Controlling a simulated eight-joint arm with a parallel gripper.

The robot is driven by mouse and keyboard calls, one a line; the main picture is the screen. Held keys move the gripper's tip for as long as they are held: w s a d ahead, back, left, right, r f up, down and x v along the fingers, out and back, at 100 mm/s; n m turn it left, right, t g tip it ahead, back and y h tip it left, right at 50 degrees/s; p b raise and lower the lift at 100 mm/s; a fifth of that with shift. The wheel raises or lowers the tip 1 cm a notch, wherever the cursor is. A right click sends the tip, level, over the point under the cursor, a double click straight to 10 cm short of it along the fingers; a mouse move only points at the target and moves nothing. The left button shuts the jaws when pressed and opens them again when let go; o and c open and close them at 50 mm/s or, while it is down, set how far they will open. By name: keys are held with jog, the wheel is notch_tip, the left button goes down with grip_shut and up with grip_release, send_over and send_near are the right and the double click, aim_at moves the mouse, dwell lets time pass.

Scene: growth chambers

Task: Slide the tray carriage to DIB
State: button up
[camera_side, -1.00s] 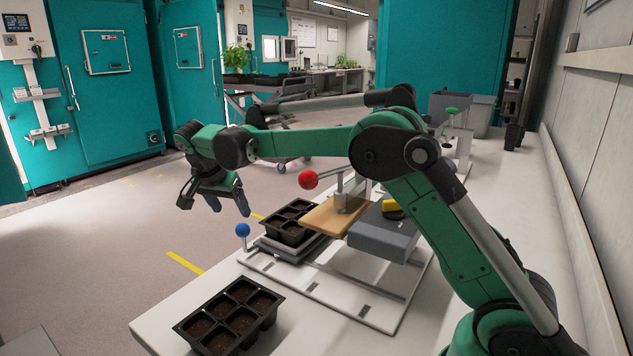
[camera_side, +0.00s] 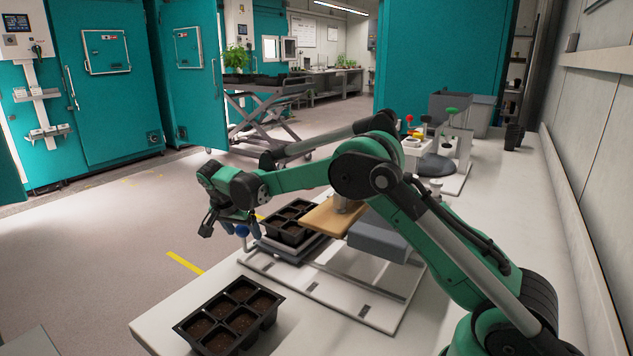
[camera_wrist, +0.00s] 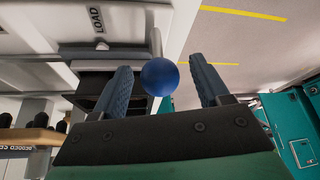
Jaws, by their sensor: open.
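The tray carriage (camera_side: 262,252) is a grey platform on a white rail base, carrying a black cell tray of soil (camera_side: 288,232). Its blue ball knob (camera_side: 242,230) is at the near left end. My gripper (camera_side: 240,229) is open at the knob, pointing down. In the wrist view the blue ball (camera_wrist: 159,77) shows between the two spread fingers of my gripper (camera_wrist: 159,82), with a gap visible on both sides. Whether the ball lies at fingertip depth is hard to tell. A LOAD label (camera_wrist: 97,22) shows on the white base; I see no DIB label.
A wooden plate (camera_side: 332,216) and a grey block (camera_side: 378,239) stand right of the carriage. A second black soil tray (camera_side: 228,318) lies on the white bench in front. The floor left is clear.

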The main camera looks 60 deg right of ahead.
jog(key=c, duration=0.9)
jog(key=shift+o, duration=0.2)
jog(key=shift+s, duration=5.4)
jog(key=o, duration=0.9)
jog(key=shift+c, duration=0.2)
notch_tip(320, 180, up, 8)
jog(key=s+a+n+t+y, duration=0.5)
jog(key=s+a+n, duration=0.4)
jog(key=n, duration=0.5)
jog(key=shift+s+a+f+n+t, duration=0.15)
jog(key=shift+s+a+n+t, duration=0.15)
jog(key=shift+s, duration=0.4)
